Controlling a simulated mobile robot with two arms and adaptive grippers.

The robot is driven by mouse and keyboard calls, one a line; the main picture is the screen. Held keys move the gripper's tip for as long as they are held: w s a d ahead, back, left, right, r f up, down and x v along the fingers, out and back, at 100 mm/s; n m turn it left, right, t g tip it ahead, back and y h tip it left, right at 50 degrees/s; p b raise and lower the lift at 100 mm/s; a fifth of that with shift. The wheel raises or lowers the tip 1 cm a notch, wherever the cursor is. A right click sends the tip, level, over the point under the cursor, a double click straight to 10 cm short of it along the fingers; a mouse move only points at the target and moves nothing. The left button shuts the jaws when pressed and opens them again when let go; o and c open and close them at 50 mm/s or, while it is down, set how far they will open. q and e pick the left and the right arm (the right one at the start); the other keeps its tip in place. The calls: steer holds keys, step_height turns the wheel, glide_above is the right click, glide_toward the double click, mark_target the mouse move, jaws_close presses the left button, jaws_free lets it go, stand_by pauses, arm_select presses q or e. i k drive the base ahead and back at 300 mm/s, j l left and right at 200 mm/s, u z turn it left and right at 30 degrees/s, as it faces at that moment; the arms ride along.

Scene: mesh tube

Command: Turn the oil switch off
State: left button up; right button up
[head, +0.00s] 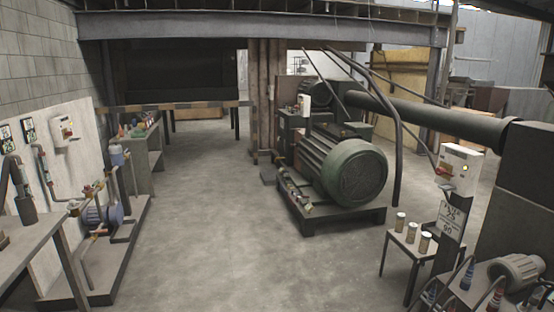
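Several white switch boxes are in view, and I cannot tell from any readable label which is the oil switch. One switch box (65,132) with a small red and yellow part is on the white panel at the left. Another switch box (460,167) with a red handle stands on a dark post at the right. A smaller white box (305,97) is by the green motor in the middle. The handle positions are too small to read. Neither of my grippers shows.
A large green motor (345,165) sits on a dark base at centre right. A small table (410,243) with several cans stands at the right. A bench (30,250) and a pump (103,217) with pipes are at the left. The concrete floor (215,230) between is clear.

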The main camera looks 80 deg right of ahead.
mark_target(440, 171)
steer(key=z, duration=3.85)
steer(key=i+l+z, duration=0.15)
steer(key=i, duration=1.1)
steer(key=j, duration=0.05)
